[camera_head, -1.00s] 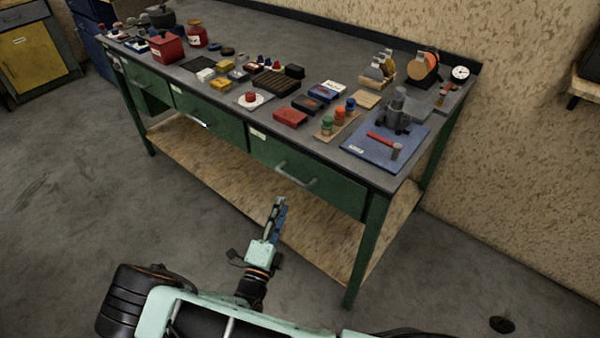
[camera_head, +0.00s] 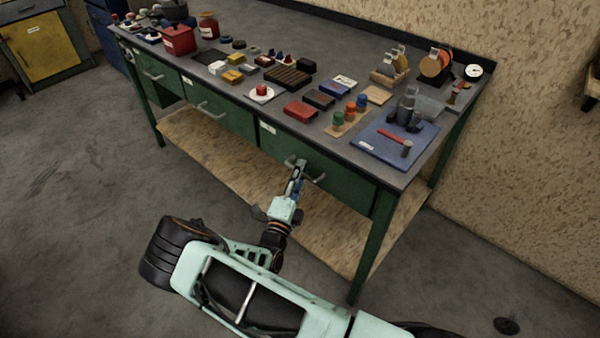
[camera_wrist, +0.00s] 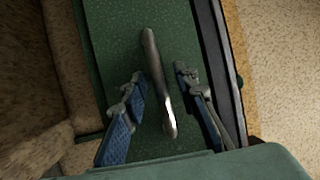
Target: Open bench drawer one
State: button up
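The bench has a row of green drawers. The right-hand drawer (camera_head: 345,186) has a silver bar handle (camera_head: 319,179) and looks shut. Its white label is too small to read, so I cannot tell its number. My gripper (camera_head: 297,170) is at this handle, in front of the drawer face. In the wrist view my gripper (camera_wrist: 160,76) is open, with one blue-padded finger on each side of the handle (camera_wrist: 153,70). Gaps show between the fingers and the handle. The middle drawer (camera_head: 228,122) and left drawer (camera_head: 160,88) have similar handles.
The grey bench top (camera_head: 300,35) is crowded with small items, including a blue mat (camera_head: 372,155) with a red hammer near the front right corner. A wooden lower shelf (camera_head: 225,165) lies below the drawers. A green leg (camera_head: 372,250) stands right of my arm. Floor at left is clear.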

grip_shut()
dwell(0.3)
jog(key=s+a+b, duration=0.2)
jog(key=s+a, duration=0.9)
jog(key=s, duration=0.3)
jog(key=s+a+b, duration=0.2)
jog(key=s+a, duration=0.9)
jog(key=s, duration=0.3)
grip_release()
jog(key=shift+d, duration=0.1)
